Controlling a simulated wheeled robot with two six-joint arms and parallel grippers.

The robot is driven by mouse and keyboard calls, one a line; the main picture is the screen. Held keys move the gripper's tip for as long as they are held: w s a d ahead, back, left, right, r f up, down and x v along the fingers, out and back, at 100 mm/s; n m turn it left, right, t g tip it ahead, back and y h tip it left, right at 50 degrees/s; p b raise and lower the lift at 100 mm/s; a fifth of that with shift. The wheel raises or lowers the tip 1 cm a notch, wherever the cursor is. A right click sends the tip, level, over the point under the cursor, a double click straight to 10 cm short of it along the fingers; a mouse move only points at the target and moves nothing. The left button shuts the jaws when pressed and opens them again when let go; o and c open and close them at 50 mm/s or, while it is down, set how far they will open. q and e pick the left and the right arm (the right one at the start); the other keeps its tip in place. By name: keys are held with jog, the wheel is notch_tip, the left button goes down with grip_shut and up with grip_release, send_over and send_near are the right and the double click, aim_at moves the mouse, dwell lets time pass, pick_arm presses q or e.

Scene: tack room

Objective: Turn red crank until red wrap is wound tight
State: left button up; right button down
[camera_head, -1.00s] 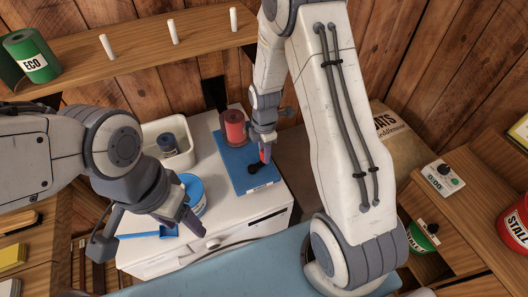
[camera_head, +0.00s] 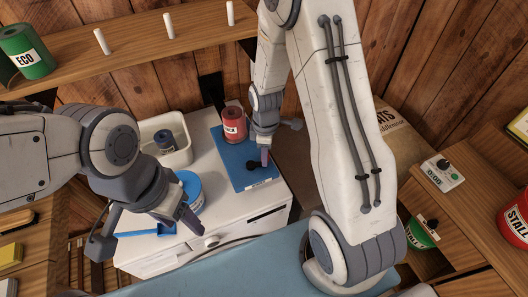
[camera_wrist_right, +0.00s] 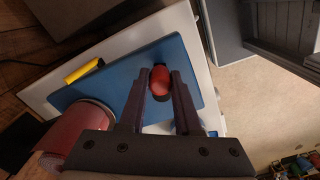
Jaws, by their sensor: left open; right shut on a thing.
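The red wrap (camera_head: 233,127) stands as a roll at the back of a blue board (camera_head: 230,163) on a white cabinet, with a pale label facing forward. In the right wrist view the roll (camera_wrist_right: 78,133) is at lower left, partly cut off by my gripper. My right gripper (camera_head: 264,160) is at the board's front right, by a black crank part (camera_head: 253,167). In the right wrist view its fingers are shut on the red crank knob (camera_wrist_right: 160,79). How tightly the wrap is wound is not clear. My left gripper (camera_head: 148,233) is open and empty at the cabinet's front left.
A blue tub (camera_head: 188,190) and a blue scoop (camera_head: 150,231) are close to my left gripper. A white bin (camera_head: 180,158) holds a dark jar (camera_head: 164,141). A yellow cylinder (camera_wrist_right: 84,71) lies at the board's edge. A shelf with white pegs (camera_head: 168,25) is behind.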

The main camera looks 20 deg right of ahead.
jog(key=m, duration=0.1)
jog(key=s+m, duration=0.1)
jog(key=m, duration=0.1)
jog(key=a+m, duration=0.1)
jog(key=shift+s+m+b, duration=0.3)
jog(key=m, duration=0.1)
jog(key=a+m, duration=0.1)
jog(key=m, duration=0.1)
jog(key=s+m, duration=0.1)
jog(key=m, duration=0.1)
jog(key=shift+a+b, duration=0.3)
jog(key=shift+a, duration=0.05)
jog(key=m, duration=0.2)
jog(key=a+m, duration=0.1)
jog(key=m, duration=0.1)
jog(key=a+m, duration=0.1)
jog(key=shift+s+a+m+b, duration=0.1)
jog(key=shift+s+m+b, duration=0.1)
jog(key=shift+m+b, duration=0.15)
jog(key=shift+w+a+m, duration=0.15)
jog(key=shift+a+m, duration=0.25)
jog(key=shift+m, duration=0.7)
jog(key=shift+w+a+m, duration=0.15)
jog(key=shift+a+m, duration=0.2)
jog(key=shift+m, duration=0.7)
jog(key=c, duration=0.6)
grip_release()
